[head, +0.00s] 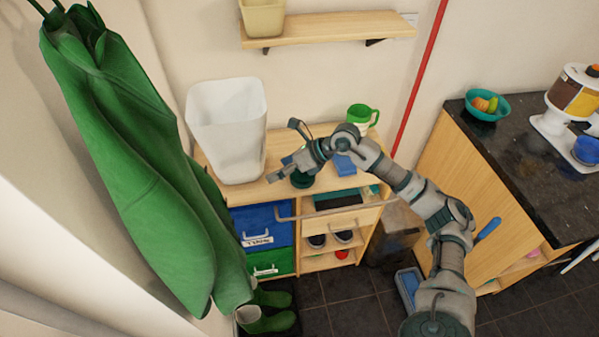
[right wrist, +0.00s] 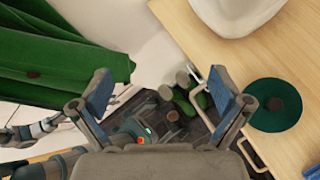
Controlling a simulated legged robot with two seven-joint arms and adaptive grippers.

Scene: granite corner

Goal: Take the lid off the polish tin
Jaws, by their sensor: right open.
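The polish tin is a round, dark green tin (head: 302,180) on the wooden top of the shelf unit, right of the white bin. In the right wrist view its round green lid (right wrist: 289,93) shows from above, with a small dark knob in the middle. The lid appears to sit on the tin; its sides are mostly hidden. My right gripper (head: 283,153) is open and empty above the unit, close to the tin. In the right wrist view the tin lies outside the right gripper (right wrist: 158,88), beyond the right finger. My left gripper is not in view.
A white bin (head: 228,130) stands left of the tin, and a green mug (head: 359,117) stands behind to the right. A rail handle (head: 325,211) runs along the unit's front. A green coat (head: 135,160) hangs at left. A wall shelf (head: 335,28) is above.

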